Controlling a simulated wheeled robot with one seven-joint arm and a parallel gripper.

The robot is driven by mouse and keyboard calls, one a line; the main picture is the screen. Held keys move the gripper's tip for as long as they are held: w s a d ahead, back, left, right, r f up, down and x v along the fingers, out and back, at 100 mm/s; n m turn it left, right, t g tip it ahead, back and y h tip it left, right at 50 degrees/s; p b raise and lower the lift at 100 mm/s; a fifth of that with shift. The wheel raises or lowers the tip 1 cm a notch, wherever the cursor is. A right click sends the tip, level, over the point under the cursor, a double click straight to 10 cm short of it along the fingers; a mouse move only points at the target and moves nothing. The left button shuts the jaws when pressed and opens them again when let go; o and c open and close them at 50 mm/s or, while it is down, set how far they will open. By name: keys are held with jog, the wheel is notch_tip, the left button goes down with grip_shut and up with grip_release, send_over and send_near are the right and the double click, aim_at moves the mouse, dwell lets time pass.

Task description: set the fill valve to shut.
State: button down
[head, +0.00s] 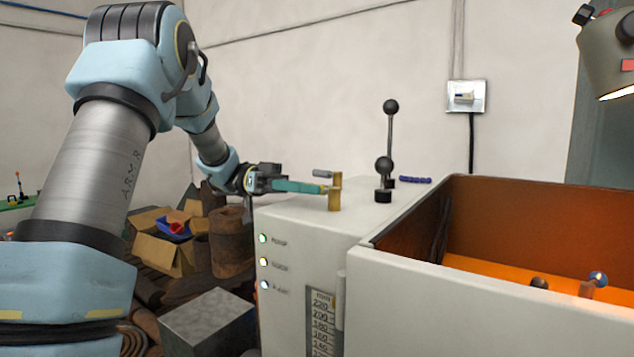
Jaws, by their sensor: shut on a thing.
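A brass valve (335,194), which looks like the fill valve, stands upright on the top of the pale machine housing (300,213), near its left side. A teal lever handle (300,187) reaches left from it, roughly level. My gripper (268,184) is at the left end of this handle, just beyond the housing's left edge, and is shut on it. The jaws are small and dark here, so their exact grip is hard to see. A short grey stub (322,173) shows by the valve's top. No position marking is readable on the valve.
Two black-knobbed levers (391,107) (383,164) stand right of the valve, with a blue handle (415,179) behind. An orange-lined open bin (480,262) is at right, under a lamp (610,55). Cartons (165,250) and a metal block (208,320) lie at lower left.

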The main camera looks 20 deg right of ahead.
jog(key=shift+d+m+y, duration=0.1)
jog(key=shift+m+y, duration=0.2)
jog(key=c, duration=0.8)
grip_release()
jog(key=shift+o, duration=0.2)
jog(key=shift+w, duration=0.1)
jog(key=v, duration=1)
jog(key=shift+w, duration=0.35)
jog(key=shift+f, duration=0.15)
